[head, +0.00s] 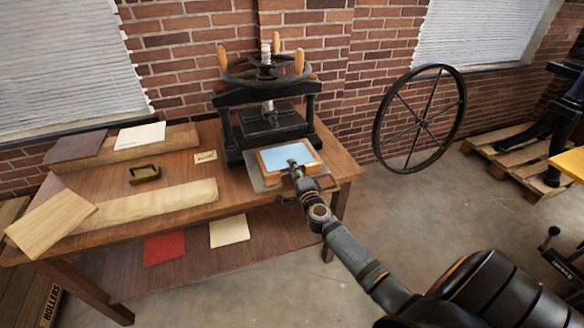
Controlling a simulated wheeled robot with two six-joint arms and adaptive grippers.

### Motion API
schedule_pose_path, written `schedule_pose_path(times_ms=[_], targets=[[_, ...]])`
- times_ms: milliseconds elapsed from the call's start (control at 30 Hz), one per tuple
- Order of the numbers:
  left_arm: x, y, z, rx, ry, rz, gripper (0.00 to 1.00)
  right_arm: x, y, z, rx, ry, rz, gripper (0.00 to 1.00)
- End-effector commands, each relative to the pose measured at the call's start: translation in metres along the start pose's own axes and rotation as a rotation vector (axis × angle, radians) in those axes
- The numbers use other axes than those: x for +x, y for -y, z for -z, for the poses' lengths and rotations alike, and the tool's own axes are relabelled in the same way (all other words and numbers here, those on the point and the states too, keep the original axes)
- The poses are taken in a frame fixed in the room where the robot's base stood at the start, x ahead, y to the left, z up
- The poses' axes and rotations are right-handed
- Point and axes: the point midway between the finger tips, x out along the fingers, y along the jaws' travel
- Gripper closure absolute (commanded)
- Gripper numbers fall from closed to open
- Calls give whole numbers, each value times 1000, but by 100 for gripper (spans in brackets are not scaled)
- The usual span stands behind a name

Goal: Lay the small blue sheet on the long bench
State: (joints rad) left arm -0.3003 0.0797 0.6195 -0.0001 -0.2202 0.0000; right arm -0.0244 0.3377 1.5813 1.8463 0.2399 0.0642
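The small blue sheet (273,157) lies on a wooden-edged block (264,168) at the front of the black hand press. My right gripper (292,163) reaches in from the lower right, and its tip overlaps the near right part of the blue sheet. Whether it touches or grips the sheet cannot be told, as the fingers are small and dark. The press stands on a long wooden table (235,193), probably the long bench. My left gripper is not in view.
A black press (268,122) with a handwheel stands behind the sheet. Red (164,248) and cream (229,230) sheets lie on the lower shelf.

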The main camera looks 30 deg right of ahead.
Motion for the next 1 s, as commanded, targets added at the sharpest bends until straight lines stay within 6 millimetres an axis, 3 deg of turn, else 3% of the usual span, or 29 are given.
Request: schedule_pose_path(times_ms=[367,633,833,1000], targets=[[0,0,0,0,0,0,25,5,0,0,0,0,-1,82],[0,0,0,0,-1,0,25,5,0,0,0,0,-1,100],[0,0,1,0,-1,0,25,5,0,0,0,0,-1,100],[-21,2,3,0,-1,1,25,5,19,0,-2,0,-1,100]])
